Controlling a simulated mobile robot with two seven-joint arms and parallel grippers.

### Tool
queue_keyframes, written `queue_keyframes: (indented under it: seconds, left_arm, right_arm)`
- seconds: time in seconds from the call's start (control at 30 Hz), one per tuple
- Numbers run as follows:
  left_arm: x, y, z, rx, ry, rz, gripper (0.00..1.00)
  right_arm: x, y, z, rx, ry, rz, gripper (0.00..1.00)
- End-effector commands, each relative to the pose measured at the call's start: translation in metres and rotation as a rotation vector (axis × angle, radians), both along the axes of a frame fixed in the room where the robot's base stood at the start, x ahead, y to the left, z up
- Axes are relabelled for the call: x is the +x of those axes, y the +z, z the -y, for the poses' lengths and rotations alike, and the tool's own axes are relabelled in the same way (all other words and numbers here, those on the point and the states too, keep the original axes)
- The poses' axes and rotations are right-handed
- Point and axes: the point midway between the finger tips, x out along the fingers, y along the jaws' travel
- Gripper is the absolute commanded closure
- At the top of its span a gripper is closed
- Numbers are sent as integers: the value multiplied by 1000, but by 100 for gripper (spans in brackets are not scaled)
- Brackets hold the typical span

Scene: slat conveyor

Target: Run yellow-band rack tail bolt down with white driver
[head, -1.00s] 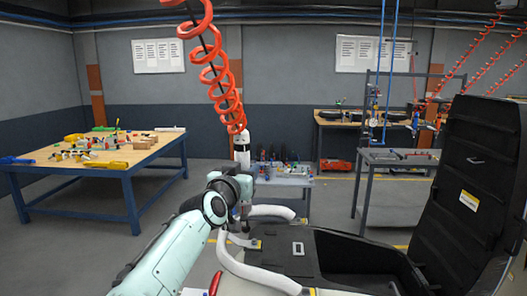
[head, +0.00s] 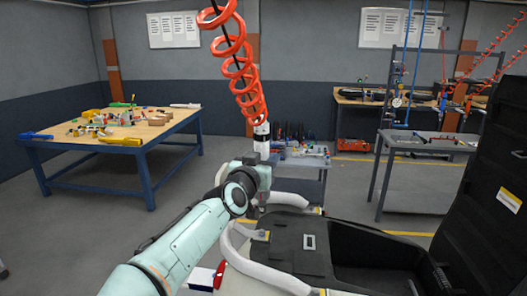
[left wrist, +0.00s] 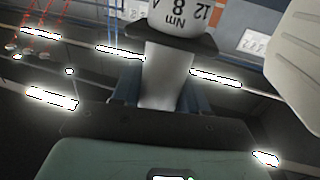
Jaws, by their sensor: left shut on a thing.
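The white driver (head: 262,143) hangs upright below an orange coiled hose. My left gripper (head: 262,172) is shut on it, above the near end of the dark seat assembly. In the left wrist view the driver (left wrist: 166,72) shows close up, with a collar marked 8 and 12 Nm (left wrist: 180,18). Its tip is hard to make out behind the arm. My right gripper is not in view.
A tall black back panel (head: 490,190) stands at the right. A wooden table (head: 150,137) with small coloured parts is at the left. A small cart (head: 312,163) with items stands behind the driver, and a grey bench (head: 430,143) at the back right. The floor between is open.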

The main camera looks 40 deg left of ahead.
Motion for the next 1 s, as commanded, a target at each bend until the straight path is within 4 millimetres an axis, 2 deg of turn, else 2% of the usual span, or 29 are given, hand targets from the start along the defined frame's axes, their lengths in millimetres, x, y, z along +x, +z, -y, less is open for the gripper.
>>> queue_keyframes:
  seconds: [0.3, 0.5, 1.0]
  left_arm:
    - [1, -31, 2, -2, -4, -2, 100]
    - [0, -48, 0, -1, 0, -5, 100]
    - [0, -54, 0, -1, 0, 0, 100]
  right_arm:
    - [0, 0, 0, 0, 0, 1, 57]
    - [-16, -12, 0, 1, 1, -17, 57]
    - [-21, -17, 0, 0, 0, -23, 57]
